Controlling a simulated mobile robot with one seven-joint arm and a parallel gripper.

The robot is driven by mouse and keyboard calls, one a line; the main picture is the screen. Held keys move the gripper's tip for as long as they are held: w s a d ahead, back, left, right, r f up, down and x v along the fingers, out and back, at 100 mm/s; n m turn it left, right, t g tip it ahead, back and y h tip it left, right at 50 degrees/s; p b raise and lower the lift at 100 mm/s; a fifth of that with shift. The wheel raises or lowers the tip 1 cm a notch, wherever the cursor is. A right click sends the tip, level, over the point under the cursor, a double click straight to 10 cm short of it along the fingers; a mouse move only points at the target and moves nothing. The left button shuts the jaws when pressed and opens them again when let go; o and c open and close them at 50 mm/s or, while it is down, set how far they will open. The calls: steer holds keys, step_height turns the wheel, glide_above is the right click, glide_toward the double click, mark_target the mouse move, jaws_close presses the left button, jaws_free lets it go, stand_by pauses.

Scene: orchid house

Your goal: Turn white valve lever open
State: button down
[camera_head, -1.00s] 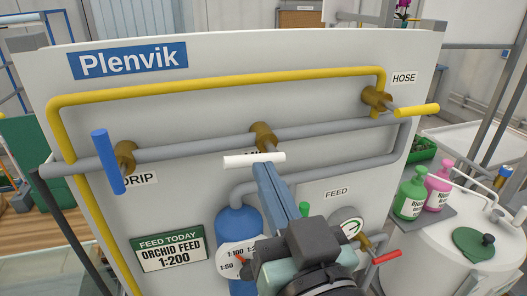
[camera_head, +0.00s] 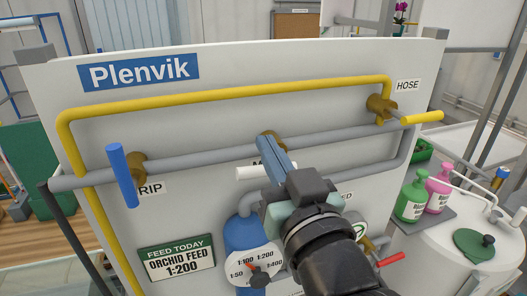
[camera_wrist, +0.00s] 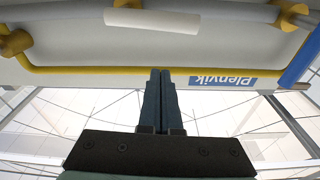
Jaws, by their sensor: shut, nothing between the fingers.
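The white valve lever (camera_head: 252,172) lies roughly level across its brass valve on the grey pipe. In the wrist view the white lever (camera_wrist: 152,20) shows whole, near the top edge. My gripper (camera_head: 266,142) is shut and empty, with its blue-grey fingertips in front of the brass valve and above the lever in the head view. In the wrist view the closed fingertips (camera_wrist: 160,72) appear apart from the lever. Whether the fingers touch it is hidden in the head view.
A blue lever (camera_head: 122,176) stands nearly upright at left, and a yellow lever (camera_head: 422,117) sticks out at right. A red lever (camera_head: 391,259) is lower right. A yellow pipe (camera_head: 230,95) runs above. Green (camera_head: 411,197) and pink bottles (camera_head: 438,190) stand at right.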

mark_target(259, 169)
steer(key=shift+w+a+f+p, duration=0.15)
steer(key=shift+w+f+p, duration=0.1)
steer(key=shift+f, duration=0.35)
steer(key=shift+w+a+f+p, duration=0.15)
steer(key=shift+w+f+p, duration=0.05)
steer(key=shift+f, duration=0.4)
steer(key=shift+w+a+f+p, duration=0.15)
steer(key=shift+w+f+p, duration=0.1)
steer(key=shift+f, duration=0.35)
steer(key=f+n+b, duration=0.1)
steer(key=b, duration=0.2)
steer(key=shift+s+f, duration=0.1)
steer(key=shift+f, duration=0.2)
steer(key=shift+b, duration=0.5)
